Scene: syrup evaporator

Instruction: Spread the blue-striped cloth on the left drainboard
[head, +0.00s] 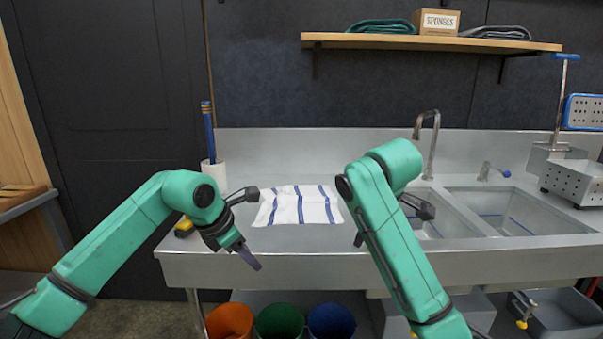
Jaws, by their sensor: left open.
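The blue-striped cloth (316,205), white with dark blue stripes, lies spread fairly flat on the left drainboard (230,240) of the steel sink unit. Its right edge is close to or partly behind my right arm. My left gripper (247,226) is open and empty at the cloth's left side, fingers spread apart, apart from the cloth as far as I can see.
Two sink basins (520,212) with a faucet (428,140) are at right. A white cup (214,175) with a blue rod stands at the back left. A shelf (430,42) holds folded cloths and a sponges box. Orange, green and blue buckets (281,320) stand below.

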